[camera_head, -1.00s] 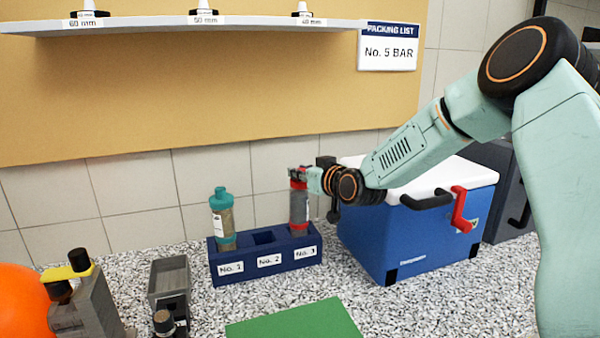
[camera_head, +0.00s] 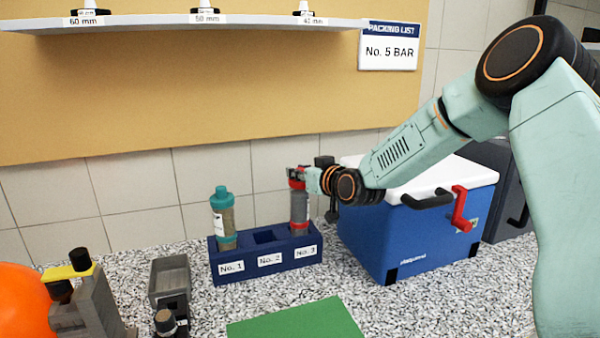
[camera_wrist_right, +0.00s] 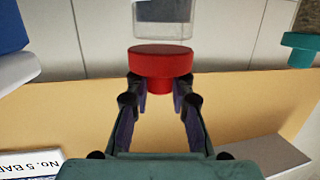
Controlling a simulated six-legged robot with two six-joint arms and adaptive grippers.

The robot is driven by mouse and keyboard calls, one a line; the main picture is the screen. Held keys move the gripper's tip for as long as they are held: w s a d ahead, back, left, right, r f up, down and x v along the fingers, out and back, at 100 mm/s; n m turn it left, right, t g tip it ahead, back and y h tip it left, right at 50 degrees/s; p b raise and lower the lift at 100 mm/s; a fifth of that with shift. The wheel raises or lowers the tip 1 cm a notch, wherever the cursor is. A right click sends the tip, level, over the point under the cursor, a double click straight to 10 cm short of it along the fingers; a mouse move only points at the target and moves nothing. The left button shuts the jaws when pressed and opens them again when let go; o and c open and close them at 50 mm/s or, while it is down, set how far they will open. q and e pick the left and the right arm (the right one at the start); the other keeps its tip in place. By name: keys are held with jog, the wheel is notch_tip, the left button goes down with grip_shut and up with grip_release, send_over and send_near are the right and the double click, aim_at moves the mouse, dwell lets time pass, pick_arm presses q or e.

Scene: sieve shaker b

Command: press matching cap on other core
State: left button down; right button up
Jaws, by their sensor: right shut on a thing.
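My right gripper (camera_head: 312,180) is shut on a red cap (camera_wrist_right: 160,62), its fingers on either side of the cap's narrower part. The cap (camera_head: 296,184) is above a grey, see-through core (camera_head: 300,208) with a red lower end, standing upright in the No. 3 slot of the dark blue rack (camera_head: 267,272). In the right wrist view a narrow gap shows between the cap and the clear core (camera_wrist_right: 163,12). Another core (camera_head: 223,222) with a teal cap (camera_head: 221,196) stands in slot No. 1. Slot No. 2 is empty. My left gripper is not in view.
A blue cooler (camera_head: 400,240) with a white lid stands close to the right of the rack. A green mat (camera_head: 295,320) lies in front. A shelf (camera_head: 180,25) hangs above.

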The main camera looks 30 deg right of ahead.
jog(key=shift+s, duration=0.1)
jog(key=shift+a, duration=0.1)
dwell(0.3)
jog(key=shift+f, duration=0.4)
jog(key=shift+f+b, duration=0.8)
jog(key=shift+b, duration=0.05)
jog(key=shift+c, duration=0.3)
jog(key=shift+r, duration=0.1)
jog(key=shift+r+p, duration=0.4)
jog(key=shift+p, duration=0.2)
jog(key=shift+r, duration=0.3)
